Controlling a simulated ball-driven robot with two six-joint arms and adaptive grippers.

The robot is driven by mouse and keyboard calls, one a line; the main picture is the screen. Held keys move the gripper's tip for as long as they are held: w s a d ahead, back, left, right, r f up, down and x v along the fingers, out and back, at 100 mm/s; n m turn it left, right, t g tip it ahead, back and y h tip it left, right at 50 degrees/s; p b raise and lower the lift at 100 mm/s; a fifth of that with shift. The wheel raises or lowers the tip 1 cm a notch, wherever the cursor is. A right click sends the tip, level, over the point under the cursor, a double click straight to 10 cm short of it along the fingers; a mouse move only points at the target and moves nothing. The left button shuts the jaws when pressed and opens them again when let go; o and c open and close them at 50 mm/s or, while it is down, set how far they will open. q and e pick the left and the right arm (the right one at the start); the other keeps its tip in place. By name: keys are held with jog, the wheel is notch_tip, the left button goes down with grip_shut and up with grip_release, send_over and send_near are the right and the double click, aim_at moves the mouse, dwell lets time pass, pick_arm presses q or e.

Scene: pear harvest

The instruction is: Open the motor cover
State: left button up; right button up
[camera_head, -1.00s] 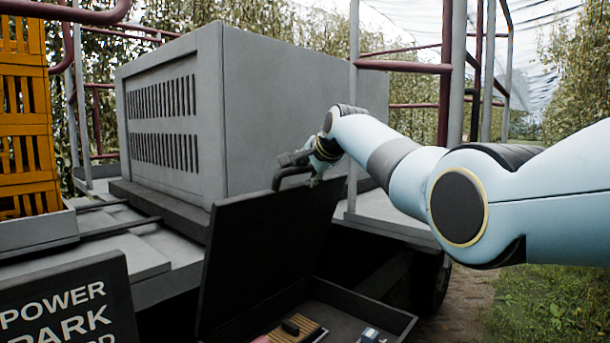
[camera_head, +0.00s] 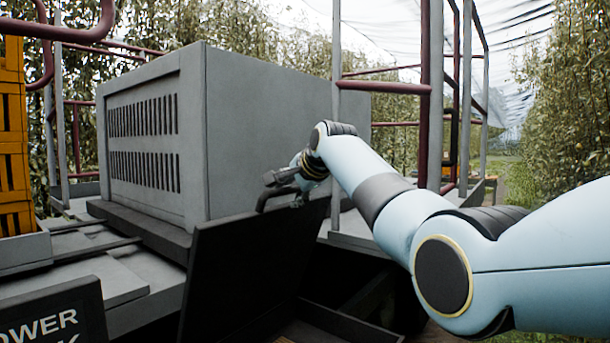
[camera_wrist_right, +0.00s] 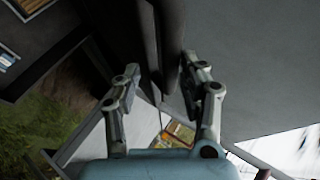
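A dark flat lid (camera_head: 240,275) with a bar handle (camera_head: 274,195) stands raised and tilted in the head view, above an open dark tray (camera_head: 345,322). A large grey louvred housing (camera_head: 265,130) stands behind it. I cannot tell which of the two is the motor cover. My right gripper (camera_head: 295,180) is at the lid's upper edge, by the handle. In the right wrist view, the fingers of my right gripper (camera_wrist_right: 162,85) are spread, with a dark bar (camera_wrist_right: 168,45) between and just beyond the fingertips. No firm grip shows. My left gripper is out of view.
Orange crates (camera_head: 14,150) are stacked at the left. A sign with white lettering (camera_head: 50,320) is at lower left. Red rails (camera_head: 385,87) and grey posts (camera_head: 336,100) stand to the right of the housing. Trees and grass lie beyond.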

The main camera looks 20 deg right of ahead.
jog(key=v, duration=0.9)
jog(key=shift+s+d+r, duration=0.15)
jog(key=shift+r, duration=0.25)
jog(key=shift+c, duration=0.3)
